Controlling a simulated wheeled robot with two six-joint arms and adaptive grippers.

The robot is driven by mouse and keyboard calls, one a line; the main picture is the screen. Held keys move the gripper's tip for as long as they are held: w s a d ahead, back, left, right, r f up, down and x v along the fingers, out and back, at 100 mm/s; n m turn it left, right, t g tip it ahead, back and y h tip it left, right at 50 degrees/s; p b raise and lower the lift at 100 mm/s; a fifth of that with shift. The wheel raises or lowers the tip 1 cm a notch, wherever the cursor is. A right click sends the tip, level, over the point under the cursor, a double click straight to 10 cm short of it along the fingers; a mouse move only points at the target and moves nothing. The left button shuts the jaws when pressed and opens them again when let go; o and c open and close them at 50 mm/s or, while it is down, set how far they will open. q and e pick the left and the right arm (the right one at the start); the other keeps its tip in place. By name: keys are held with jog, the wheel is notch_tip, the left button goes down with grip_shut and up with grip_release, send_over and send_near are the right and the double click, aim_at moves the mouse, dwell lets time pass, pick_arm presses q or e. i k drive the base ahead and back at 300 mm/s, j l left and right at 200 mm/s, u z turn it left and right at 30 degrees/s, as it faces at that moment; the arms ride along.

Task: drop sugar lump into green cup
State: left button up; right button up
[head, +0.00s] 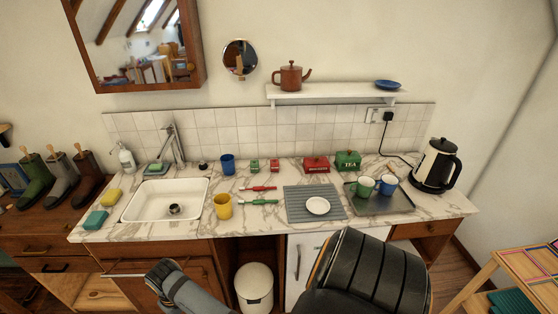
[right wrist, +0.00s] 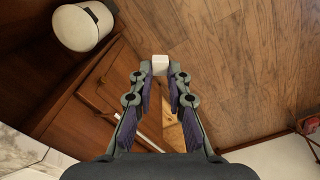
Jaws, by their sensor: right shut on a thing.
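The green cup (head: 364,188) stands upright on a dark tray (head: 395,207) at the right of the counter, beside a blue cup (head: 389,184). My right gripper (right wrist: 160,72) is shut on a white sugar lump (right wrist: 160,62), held at the fingertips in the right wrist view. Wooden floor and drawer fronts lie beyond it. The right gripper and lump do not show in the head view. Parts of my arms show along the bottom of the head view, but no left fingers can be seen.
A black and cream kettle (head: 437,163) stands right of the tray. A white bin (head: 254,285) stands below the counter.

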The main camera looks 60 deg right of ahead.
aim_at(367, 193)
jog(key=k+l, duration=0.2)
jog(key=l, duration=0.2)
jog(key=k+l, duration=0.2)
jog(key=l, duration=0.15)
jog(key=k+l, duration=0.2)
jog(key=l, duration=0.2)
jog(key=k+l+u, duration=0.1)
jog(key=l, duration=0.3)
jog(key=k+l, duration=0.35)
